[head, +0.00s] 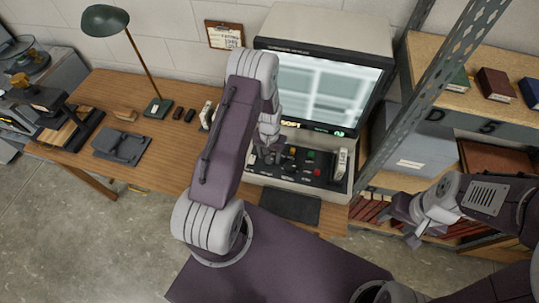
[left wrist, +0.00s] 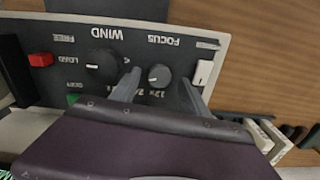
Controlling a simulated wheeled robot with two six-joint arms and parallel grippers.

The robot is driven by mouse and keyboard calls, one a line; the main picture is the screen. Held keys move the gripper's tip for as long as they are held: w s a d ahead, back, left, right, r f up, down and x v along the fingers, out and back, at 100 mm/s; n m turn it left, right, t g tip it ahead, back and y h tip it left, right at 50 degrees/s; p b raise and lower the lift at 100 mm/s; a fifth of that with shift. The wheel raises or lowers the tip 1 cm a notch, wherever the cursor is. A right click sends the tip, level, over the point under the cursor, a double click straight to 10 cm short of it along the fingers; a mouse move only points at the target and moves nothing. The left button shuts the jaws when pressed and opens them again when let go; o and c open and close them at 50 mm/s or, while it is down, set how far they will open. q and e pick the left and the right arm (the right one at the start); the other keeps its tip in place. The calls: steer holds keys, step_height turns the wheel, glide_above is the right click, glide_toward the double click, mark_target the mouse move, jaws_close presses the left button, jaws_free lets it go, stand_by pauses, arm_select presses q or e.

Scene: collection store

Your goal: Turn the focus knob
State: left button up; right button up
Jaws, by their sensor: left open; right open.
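The microfilm reader (head: 317,30) stands on the desk with its screen (head: 325,88) lit and the page on it blurred. A yellow word below the screen seems to read SOFT. The focus knob (left wrist: 159,76), small and grey, is on the dark control panel (left wrist: 75,55) under the upside-down label FOCUS. My left gripper (left wrist: 160,84) is open, with one finger on each side of the knob; I cannot tell if they touch it. In the head view my left gripper (head: 268,152) hides the knob. My right gripper (head: 410,222) is open and empty, right of the desk.
The larger WIND knob (left wrist: 102,68) is close beside one left finger. A red button (left wrist: 40,60) and a white switch (left wrist: 203,72) share the panel. A green lamp (head: 105,20) and a dark stand (head: 120,145) are on the desk's left. Metal shelving (head: 430,95) rises on the right.

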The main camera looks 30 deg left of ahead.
arm_select(q)
steer(key=shift+f, duration=0.45)
steer(key=shift+d, duration=0.1)
jaws_close()
steer(key=shift+f+m+b, duration=0.1)
steer(key=shift+m+b, duration=0.2)
steer(key=shift+m, duration=1.1)
jaws_free()
